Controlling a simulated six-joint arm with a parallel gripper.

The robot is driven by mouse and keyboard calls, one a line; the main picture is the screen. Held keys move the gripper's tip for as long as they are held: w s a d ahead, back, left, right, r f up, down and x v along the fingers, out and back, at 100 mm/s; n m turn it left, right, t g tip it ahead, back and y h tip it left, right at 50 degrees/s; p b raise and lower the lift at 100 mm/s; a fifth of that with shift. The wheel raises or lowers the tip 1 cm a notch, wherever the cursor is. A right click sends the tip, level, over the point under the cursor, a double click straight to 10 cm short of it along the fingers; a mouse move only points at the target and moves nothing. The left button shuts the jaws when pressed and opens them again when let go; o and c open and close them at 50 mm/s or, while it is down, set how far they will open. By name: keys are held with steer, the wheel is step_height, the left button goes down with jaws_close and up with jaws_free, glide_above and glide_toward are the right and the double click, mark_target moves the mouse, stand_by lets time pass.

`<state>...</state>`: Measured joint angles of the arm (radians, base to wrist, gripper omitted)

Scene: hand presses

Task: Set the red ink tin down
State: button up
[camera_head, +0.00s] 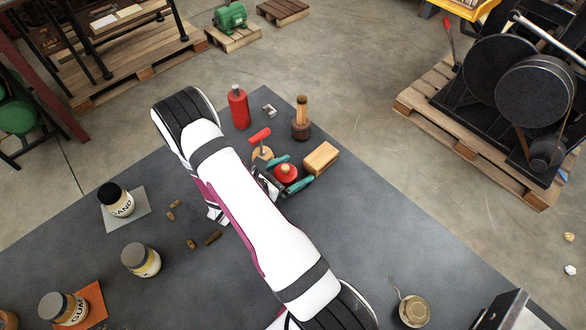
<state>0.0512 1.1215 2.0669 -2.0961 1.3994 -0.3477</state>
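The red ink tin (286,171) is round with a small pale knob on top, seen from above near the middle of the view. My gripper (287,173) has teal fingertips on two opposite sides of the tin. Both look in contact with it, so the gripper appears shut on the tin. My white arm covers part of the gripper and the area to its left. Whether the tin touches the dark mat (390,225) or is held above it, I cannot tell.
Left are a SAND jar (118,203), a pale jar (141,260) and a GUM jar (64,309). The mat right of the block is clear.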

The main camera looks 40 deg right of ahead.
steer(key=shift+a+r, duration=0.1)
steer(key=shift+r, duration=0.1)
steer(key=v, duration=1.1)
steer(key=shift+a, duration=0.25)
steer(key=s+r+m+g+y, duration=0.35)
steer(key=s+r+m, duration=0.25)
steer(key=r+m, duration=0.3)
steer(key=s+a+r+m+t+y, duration=0.1)
steer(key=s+a+r+m+y, duration=0.3)
steer(key=s+a+m+y, duration=0.1)
steer(key=s+a+r+m+t+y, duration=0.1)
steer(key=s+a+r+m+y, duration=0.3)
steer(key=a+m, duration=0.6)
steer(key=s+y, duration=0.2)
steer(key=shift+s+r+y, duration=0.25)
steer(key=shift+s+y, duration=0.1)
steer(key=shift+t, duration=0.25)
